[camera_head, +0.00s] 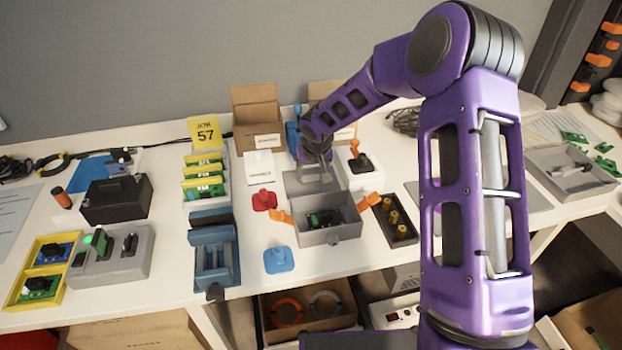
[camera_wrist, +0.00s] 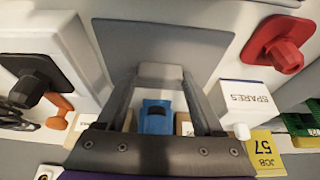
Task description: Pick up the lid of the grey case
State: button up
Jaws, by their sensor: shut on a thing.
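The grey case (camera_head: 330,222) stands open in the middle of the table, with a green-and-black part (camera_head: 323,218) inside. Its flat grey lid (camera_head: 311,180) is just behind it; the lid also shows as a grey plate in the wrist view (camera_wrist: 200,42). My gripper (camera_head: 318,162) is over the lid from behind. I cannot tell whether the lid touches the table.
A white SPARES box (camera_head: 259,167) and red knobbed piece (camera_head: 264,200) are left of the lid. A white box with a black knob (camera_head: 361,164) is close on the right. Open cartons (camera_head: 256,110) stand behind. An orange clamp (camera_head: 281,216) is at the case's left side.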

aim_at(311, 175)
notch_tip(311, 175, up, 10)
jog(key=p, duration=0.2)
dwell(0.3)
